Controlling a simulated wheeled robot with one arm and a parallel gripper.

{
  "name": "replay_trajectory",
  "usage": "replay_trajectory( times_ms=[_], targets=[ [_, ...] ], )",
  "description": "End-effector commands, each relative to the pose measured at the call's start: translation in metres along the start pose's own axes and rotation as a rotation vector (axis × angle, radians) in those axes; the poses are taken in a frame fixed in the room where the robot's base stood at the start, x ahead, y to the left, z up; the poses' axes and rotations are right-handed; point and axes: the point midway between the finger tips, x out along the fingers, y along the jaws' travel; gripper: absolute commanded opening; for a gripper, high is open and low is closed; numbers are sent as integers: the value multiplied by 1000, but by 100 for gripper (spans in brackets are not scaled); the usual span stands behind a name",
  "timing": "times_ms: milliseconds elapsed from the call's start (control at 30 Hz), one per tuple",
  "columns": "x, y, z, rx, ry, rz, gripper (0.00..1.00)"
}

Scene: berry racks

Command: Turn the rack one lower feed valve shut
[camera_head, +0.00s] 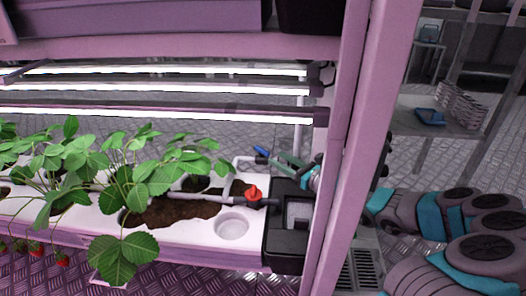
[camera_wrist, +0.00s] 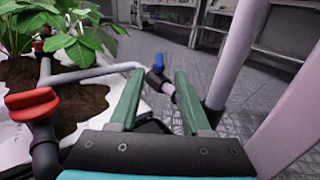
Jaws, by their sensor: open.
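A red valve handle (camera_head: 254,194) sits on the grey pipe (camera_head: 215,199) at the right end of the rack's planting channel (camera_head: 190,240). A blue valve handle (camera_head: 261,152) is on the pipework behind it. In the wrist view the red handle (camera_wrist: 32,103) is at the left, outside my fingers. The blue handle (camera_wrist: 158,63) shows between and beyond my fingertips. My gripper (camera_head: 279,160) reaches in past the rack post from the right. Its green fingers (camera_wrist: 159,75) are open and empty, apart from both handles. Which handle is the lower feed valve I cannot tell.
Strawberry plants (camera_head: 120,175) and soil fill the channel to the left. A black box (camera_head: 290,225) stands at the channel's end, by the pink rack post (camera_head: 355,150). A vertical grey pipe (camera_wrist: 235,50) stands right of my fingers. A shelf (camera_head: 440,120) with a blue tray is behind.

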Motion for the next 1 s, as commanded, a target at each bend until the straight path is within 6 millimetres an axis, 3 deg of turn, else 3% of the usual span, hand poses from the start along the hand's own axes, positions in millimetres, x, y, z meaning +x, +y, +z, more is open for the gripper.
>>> replay_trajectory(
  times_ms=[500, 1000],
  targets=[
    [57, 1, 0, -1, 0, 2, 48],
    [66, 1, 0, 1, -1, 0, 48]
  ],
)
